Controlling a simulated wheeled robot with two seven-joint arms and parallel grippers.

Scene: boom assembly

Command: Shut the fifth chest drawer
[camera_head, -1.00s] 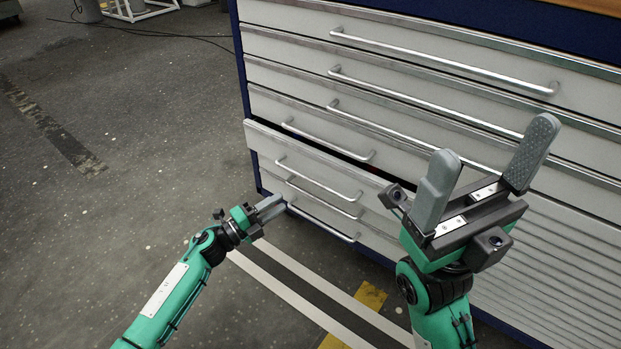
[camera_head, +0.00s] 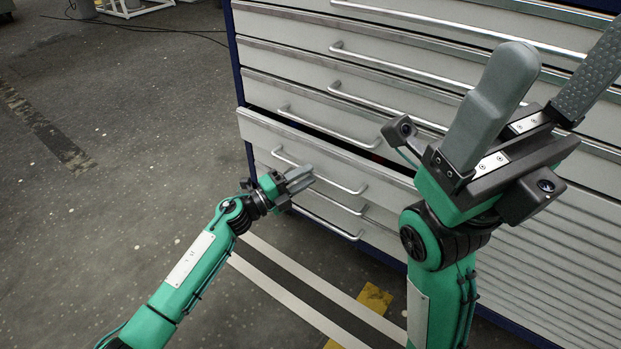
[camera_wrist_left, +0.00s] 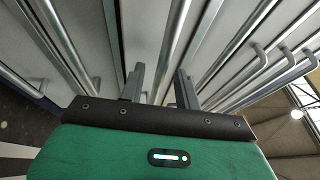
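The fifth drawer (camera_head: 260,125) of the chest stands pulled out a little in the head view, with a dark gap behind its top edge. Its bar handle (camera_head: 340,184) is on the front. My left gripper (camera_head: 305,178) is in front of this drawer by the left end of the handle and covers part of the front. My right gripper (camera_head: 560,62) is wide open, empty and raised close to the camera, hiding part of the chest.
The upper drawers (camera_head: 290,58) look closed. Two lower handles (camera_head: 328,226) show below the fifth drawer. Striped floor tape (camera_head: 375,298) runs in front of the chest.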

